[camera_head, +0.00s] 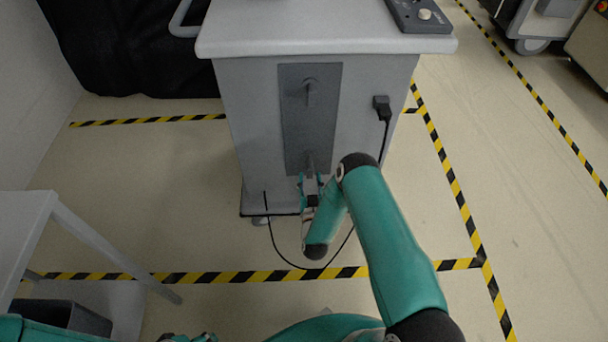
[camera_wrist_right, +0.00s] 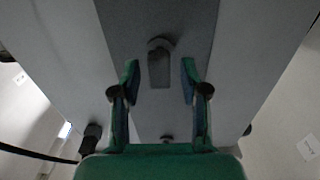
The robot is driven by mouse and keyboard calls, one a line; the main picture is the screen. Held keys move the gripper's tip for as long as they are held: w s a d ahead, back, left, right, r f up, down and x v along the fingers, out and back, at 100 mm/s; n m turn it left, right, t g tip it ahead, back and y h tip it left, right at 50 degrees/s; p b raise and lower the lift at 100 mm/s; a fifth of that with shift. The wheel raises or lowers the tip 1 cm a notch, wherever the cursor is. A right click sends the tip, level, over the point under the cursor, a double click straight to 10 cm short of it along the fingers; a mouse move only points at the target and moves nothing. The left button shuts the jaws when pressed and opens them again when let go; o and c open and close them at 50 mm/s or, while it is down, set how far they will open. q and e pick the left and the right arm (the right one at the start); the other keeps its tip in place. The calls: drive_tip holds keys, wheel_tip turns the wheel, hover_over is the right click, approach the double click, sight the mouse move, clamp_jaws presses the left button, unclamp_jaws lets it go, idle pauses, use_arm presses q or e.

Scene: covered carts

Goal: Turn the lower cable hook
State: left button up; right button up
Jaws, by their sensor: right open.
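The lower cable hook (camera_head: 311,163) is a dark grey peg low on the dark panel of the cart. In the right wrist view the lower hook (camera_wrist_right: 160,67) has a rounded base and a flat bar, and it sits between the fingertips. My right gripper (camera_head: 311,180) is open around the hook's line, one finger on each side, with gaps visible in the wrist view (camera_wrist_right: 160,80). I cannot tell how far the fingertips reach along the hook. Parts of my left arm show at the bottom left edge; its gripper's state is unclear.
The upper hook (camera_head: 308,90) is above on the same panel (camera_head: 300,135). A black plug (camera_head: 381,104) with a hanging cable is to its right, and the cable loops on the floor. A white table (camera_head: 30,225) stands at left. Striped tape marks the open floor.

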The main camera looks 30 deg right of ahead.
sight(309, 167)
drive_tip(key=shift+x, duration=2.6)
